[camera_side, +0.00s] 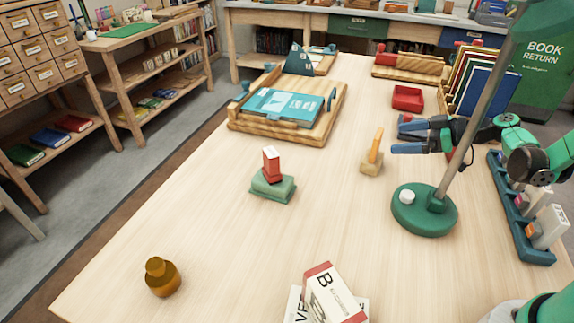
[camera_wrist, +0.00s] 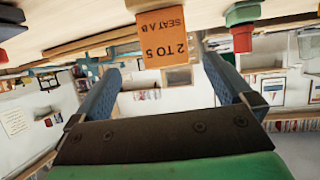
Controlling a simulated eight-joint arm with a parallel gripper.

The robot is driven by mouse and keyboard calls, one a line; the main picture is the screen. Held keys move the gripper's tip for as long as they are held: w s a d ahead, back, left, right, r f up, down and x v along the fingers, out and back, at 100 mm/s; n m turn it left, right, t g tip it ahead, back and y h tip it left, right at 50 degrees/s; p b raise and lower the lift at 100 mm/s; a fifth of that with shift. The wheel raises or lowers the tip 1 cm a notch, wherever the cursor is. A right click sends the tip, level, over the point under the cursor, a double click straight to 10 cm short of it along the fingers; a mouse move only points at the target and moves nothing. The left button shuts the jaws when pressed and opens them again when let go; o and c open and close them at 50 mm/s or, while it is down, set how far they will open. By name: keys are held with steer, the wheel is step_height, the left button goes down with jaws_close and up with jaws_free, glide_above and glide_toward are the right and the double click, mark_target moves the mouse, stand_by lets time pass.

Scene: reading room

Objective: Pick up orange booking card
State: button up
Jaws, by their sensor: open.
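The orange booking card (camera_side: 376,146) stands upright in a slot of a small wooden block (camera_side: 371,164) on the table. In the wrist view the card (camera_wrist: 165,50) appears upside down, reading "2 TO 5 SEAT A B", with its block (camera_wrist: 160,17) above it. My gripper (camera_side: 399,135) is open, with blue fingers, just right of the card in the side view. In the wrist view my gripper (camera_wrist: 161,72) has the card between and beyond its fingertips. The fingers do not appear to touch the card.
A green lamp base (camera_side: 424,211) and its slanted pole stand close to my gripper, the pole crossing in front of it. A red piece on a green block (camera_side: 272,187) stands left. A red tray (camera_side: 407,98) lies behind. The table's middle is mostly clear.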

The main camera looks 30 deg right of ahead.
mark_target(381, 137)
steer(key=shift+w+a+r+y, duration=0.15)
steer(key=shift+a+y, duration=0.15)
steer(key=shift+a, duration=0.05)
steer(key=shift+x, duration=2.65)
jaws_close()
